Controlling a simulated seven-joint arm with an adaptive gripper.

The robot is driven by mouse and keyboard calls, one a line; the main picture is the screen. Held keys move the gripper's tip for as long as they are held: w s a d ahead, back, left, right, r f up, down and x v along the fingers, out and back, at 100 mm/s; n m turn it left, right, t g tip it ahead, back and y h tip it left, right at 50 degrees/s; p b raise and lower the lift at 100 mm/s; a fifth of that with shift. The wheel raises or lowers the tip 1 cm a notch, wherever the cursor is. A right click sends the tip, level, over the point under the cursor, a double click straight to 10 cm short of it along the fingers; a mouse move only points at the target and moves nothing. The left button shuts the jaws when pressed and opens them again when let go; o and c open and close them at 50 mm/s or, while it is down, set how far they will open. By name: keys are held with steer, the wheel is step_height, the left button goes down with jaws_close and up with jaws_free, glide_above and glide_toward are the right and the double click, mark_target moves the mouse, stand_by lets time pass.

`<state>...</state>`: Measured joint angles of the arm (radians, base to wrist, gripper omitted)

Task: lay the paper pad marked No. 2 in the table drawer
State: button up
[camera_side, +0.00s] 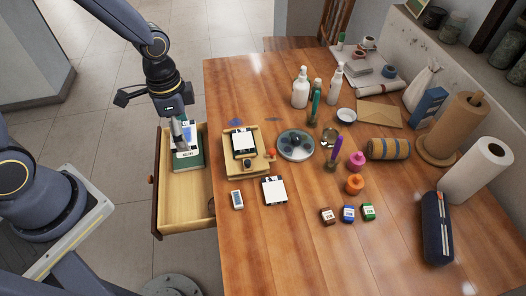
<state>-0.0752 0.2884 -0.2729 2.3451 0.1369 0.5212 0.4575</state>
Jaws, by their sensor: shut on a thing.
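The table drawer (184,209) is pulled open at the left side of the table. My gripper (181,138) is over the far half of the drawer, shut on a small flat white thing with a blue patch (189,131), which looks like a paper pad. A dark green flat thing with a white label (188,164) is in the drawer's far part, just under my gripper. I cannot tell whether the held thing touches it. One white pad (243,142) with dark edges lies on a wooden stand. Another white pad (274,190) lies on the table. Their markings are too small to read.
The near half of the drawer is bare. Bottles, small ink pots (348,213), rolls and a dark case (436,229) stand further right.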

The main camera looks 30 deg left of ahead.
mark_target(190, 192)
steer(key=s+a, duration=0.3)
steer(key=a, duration=0.1)
steer(key=f, duration=2.5)
steer(key=shift+w+d+f, duration=0.1)
steer(key=shift+w+f, duration=0.1)
steer(key=shift+f, duration=0.2)
steer(key=o, duration=1)
steer(key=shift+f, duration=0.15)
